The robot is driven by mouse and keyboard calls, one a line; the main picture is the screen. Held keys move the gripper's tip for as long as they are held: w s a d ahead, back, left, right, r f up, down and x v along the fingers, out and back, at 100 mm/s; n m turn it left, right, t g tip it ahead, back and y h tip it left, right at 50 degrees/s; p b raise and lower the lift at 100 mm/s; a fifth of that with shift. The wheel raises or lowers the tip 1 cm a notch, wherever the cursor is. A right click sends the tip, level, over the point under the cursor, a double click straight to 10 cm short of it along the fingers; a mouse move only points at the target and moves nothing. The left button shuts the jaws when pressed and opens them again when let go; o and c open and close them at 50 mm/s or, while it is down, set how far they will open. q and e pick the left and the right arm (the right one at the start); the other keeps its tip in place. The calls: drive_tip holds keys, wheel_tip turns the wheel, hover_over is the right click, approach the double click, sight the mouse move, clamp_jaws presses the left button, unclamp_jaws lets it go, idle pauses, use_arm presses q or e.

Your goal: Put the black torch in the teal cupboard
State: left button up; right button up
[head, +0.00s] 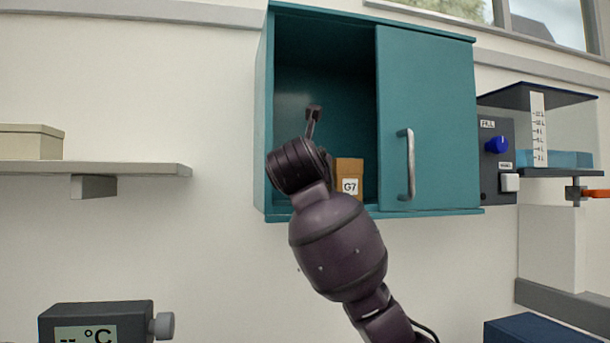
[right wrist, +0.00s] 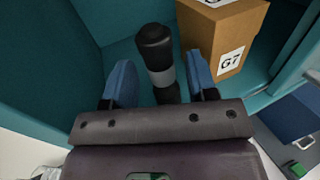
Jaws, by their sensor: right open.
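The teal cupboard (head: 427,120) hangs on the wall in the head view, its left half open and its right half covered by a door with a metal handle. My right gripper (right wrist: 160,72) reaches into the open half. In the right wrist view its blue fingers are open, one on each side of the black torch (right wrist: 154,42), with a small gap on both sides. The torch has a grey band and is inside the cupboard; its lower end is hidden by the gripper. My wrist hides the torch in the head view. My left gripper is out of view.
A brown box (head: 348,166) marked G7 stands in the cupboard, close right of the torch; it also shows in the right wrist view (right wrist: 222,30). A shelf (head: 130,169) is at left, a filling unit (head: 497,160) right of the cupboard, and a temperature device (head: 95,318) below left.

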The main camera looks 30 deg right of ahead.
drive_tip(key=b+v, duration=0.1)
drive_tip(key=v, duration=0.7)
drive_tip(key=shift+s+b, duration=0.15)
drive_tip(key=shift+b, duration=0.15)
drive_tip(key=shift+a, duration=0.1)
